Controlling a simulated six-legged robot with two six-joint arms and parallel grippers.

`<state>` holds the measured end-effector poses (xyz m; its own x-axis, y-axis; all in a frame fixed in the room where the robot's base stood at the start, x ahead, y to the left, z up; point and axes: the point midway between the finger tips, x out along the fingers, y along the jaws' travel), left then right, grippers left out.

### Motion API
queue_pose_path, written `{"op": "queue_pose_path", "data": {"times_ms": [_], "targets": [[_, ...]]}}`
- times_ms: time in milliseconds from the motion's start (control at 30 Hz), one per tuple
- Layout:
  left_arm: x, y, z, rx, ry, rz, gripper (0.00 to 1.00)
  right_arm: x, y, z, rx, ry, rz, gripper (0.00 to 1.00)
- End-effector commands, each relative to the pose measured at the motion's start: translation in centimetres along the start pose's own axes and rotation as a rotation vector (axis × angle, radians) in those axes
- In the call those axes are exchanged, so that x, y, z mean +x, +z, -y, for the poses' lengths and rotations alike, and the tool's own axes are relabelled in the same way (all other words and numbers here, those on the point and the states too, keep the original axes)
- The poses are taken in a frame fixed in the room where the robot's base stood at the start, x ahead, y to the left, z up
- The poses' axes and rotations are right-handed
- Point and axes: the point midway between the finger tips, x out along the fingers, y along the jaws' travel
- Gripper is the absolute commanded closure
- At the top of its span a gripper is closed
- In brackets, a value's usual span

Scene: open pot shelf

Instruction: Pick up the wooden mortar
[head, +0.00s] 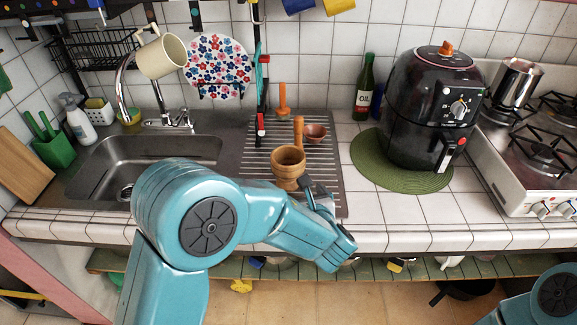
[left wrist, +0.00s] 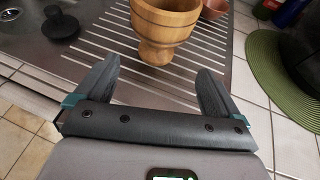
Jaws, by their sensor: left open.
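The wooden mortar (head: 288,162) stands upright on the ribbed metal drainboard, right of the sink, with a wooden handle-like piece (head: 298,130) rising at its back. It also shows in the left wrist view (left wrist: 165,25), cut off by the top edge. The mortar is ahead of the fingertips, and nothing is held. In the head view my left arm hides most of the gripper. My right gripper is out of view; only part of my right arm shows.
A small brown bowl (head: 315,133) stands just behind the mortar. The sink (head: 150,155) is left. White tiles (head: 400,215) are clear in front.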

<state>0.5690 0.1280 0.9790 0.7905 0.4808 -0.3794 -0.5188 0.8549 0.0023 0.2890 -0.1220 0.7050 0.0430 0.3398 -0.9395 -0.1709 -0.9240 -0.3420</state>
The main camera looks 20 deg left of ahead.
Motion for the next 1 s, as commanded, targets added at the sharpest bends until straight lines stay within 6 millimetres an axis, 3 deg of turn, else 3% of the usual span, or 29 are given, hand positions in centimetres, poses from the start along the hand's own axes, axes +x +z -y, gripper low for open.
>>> {"op": "queue_pose_path", "data": {"times_ms": [200,367,700,967,1000], "targets": [[4.1,0.1,-0.1,0.0,0.002,-0.002,0.04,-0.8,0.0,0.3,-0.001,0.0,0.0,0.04],[5.3,0.1,-0.1,0.0,0.001,-0.002,0.04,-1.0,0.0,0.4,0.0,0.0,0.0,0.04],[10.2,0.3,-0.2,-0.002,0.003,-0.001,0.04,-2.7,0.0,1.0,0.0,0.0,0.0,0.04],[10.6,0.2,-0.2,-0.001,0.0,-0.001,0.04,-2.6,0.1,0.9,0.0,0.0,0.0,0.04],[10.6,0.2,-0.2,-0.001,0.0,-0.001,0.14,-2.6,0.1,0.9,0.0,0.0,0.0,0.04]]}}
